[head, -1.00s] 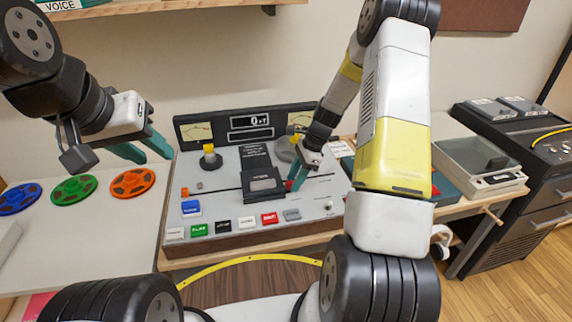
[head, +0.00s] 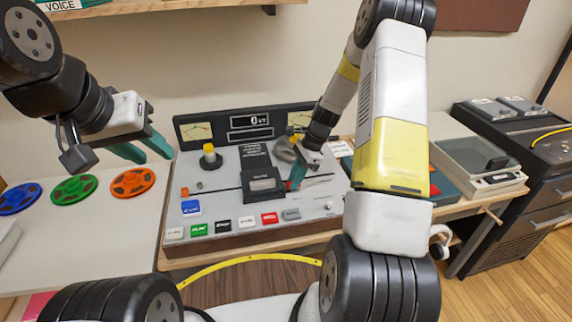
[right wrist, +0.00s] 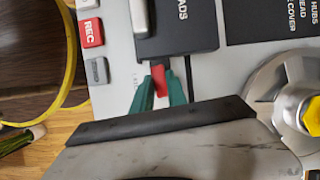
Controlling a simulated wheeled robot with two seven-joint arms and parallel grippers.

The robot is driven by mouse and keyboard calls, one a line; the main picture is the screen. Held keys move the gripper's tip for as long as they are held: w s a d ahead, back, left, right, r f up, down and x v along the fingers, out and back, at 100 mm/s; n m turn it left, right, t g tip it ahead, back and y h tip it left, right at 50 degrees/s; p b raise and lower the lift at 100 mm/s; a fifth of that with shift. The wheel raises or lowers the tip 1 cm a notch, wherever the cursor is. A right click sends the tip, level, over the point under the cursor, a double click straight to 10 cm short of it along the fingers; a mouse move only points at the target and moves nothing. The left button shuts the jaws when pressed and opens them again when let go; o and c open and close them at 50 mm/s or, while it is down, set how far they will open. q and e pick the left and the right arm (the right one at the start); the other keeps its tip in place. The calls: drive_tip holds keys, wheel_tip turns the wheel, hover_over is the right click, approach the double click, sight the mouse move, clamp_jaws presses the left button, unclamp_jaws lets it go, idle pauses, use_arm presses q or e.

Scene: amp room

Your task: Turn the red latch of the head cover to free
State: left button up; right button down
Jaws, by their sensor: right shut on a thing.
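The head cover (head: 263,184) is a dark box in the middle of the tape machine's grey deck; it also shows in the right wrist view (right wrist: 175,28). The red latch (right wrist: 160,80) sticks out at the cover's edge in the right wrist view. My right gripper (right wrist: 160,88) has its green fingers on either side of the latch and is shut on it. In the head view my right gripper (head: 294,180) is at the cover's right side, and the latch is hardly visible there. My left gripper (head: 150,150) is open and empty, above the left table, away from the machine.
Coloured buttons, among them a red REC button (head: 269,218), line the deck's front. Reel hubs with yellow caps stand behind, one at the left (head: 209,154). Blue, green and orange reels (head: 133,182) lie on the left table. A grey tray (head: 478,160) stands at right.

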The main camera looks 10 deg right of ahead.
drive_tip(key=n+g, duration=0.1)
drive_tip(key=n, duration=0.3)
drive_tip(key=n+g, duration=0.1)
drive_tip(key=n, duration=0.1)
drive_tip(key=n+h, duration=0.1)
drive_tip(key=n, duration=0.1)
drive_tip(key=shift+s+d+n+g+h, duration=0.1)
drive_tip(key=shift+s+n+g+h, duration=0.05)
drive_tip(key=shift+n+g+h, duration=0.2)
drive_tip(key=n+g+h, duration=0.1)
drive_tip(key=n, duration=0.3)
drive_tip(key=shift+d+n, duration=0.1)
drive_tip(key=shift+n, duration=0.15)
drive_tip(key=shift+d+n+h, duration=0.15)
drive_tip(key=shift+n+h, duration=0.7)
drive_tip(key=shift+n, duration=0.95)
drive_tip(key=c, duration=1.3)
unclamp_jaws()
drive_tip(key=shift+s, duration=0.1)
